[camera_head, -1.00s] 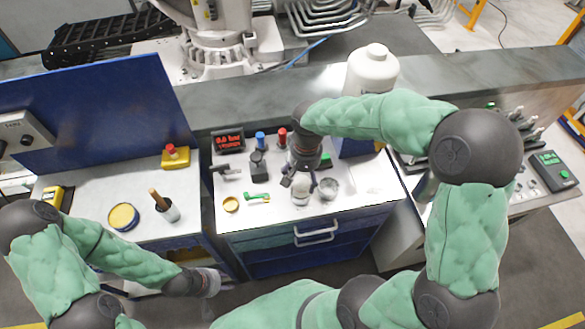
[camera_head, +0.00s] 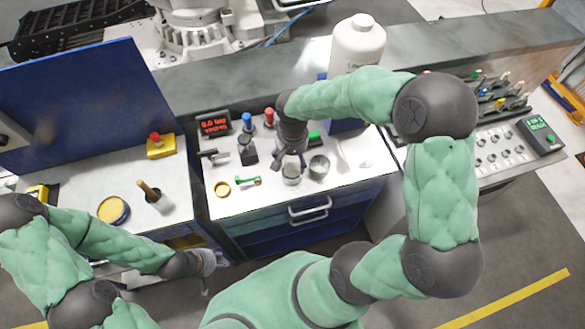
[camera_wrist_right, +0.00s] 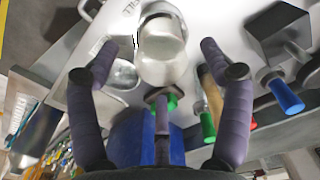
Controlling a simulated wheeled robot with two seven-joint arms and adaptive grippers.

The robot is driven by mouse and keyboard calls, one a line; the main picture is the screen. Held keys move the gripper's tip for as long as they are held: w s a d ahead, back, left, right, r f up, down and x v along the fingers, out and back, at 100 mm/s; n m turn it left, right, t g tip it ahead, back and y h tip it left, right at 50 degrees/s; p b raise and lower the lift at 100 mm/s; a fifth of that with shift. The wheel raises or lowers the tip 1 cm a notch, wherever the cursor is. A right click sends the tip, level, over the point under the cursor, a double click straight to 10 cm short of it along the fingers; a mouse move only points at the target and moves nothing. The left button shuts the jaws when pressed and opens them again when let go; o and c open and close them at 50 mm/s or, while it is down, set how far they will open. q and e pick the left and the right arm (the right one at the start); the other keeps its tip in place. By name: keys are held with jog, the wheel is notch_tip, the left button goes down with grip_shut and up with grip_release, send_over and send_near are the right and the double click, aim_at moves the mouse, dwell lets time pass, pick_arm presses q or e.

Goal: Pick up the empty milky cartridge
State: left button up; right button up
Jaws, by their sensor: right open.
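A pale, translucent cylinder, which looks like the milky cartridge (camera_head: 291,177), stands on the white bench top, partly hidden by my right gripper (camera_head: 290,160). In the right wrist view the cartridge (camera_wrist_right: 162,55) shows at the top, between and just beyond the spread fingers of my right gripper (camera_wrist_right: 158,50). The gripper is open, and I see no clear contact. Whether the cartridge is empty I cannot tell. My left gripper (camera_head: 205,262) hangs low, in front of the benches and away from the cartridge; its fingers are too small to read.
A metal cup (camera_head: 319,167) stands close to the cartridge's right. Blue-topped (camera_head: 247,122) and red-topped (camera_head: 269,117) items stand behind. A large white bottle (camera_head: 357,45) stands at the back.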

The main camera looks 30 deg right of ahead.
notch_tip(320, 180, down, 3)
jog(key=shift+r, duration=0.2)
jog(key=shift+c, duration=0.2)
jog(key=c, duration=1.3)
jog(key=shift+r, duration=0.25)
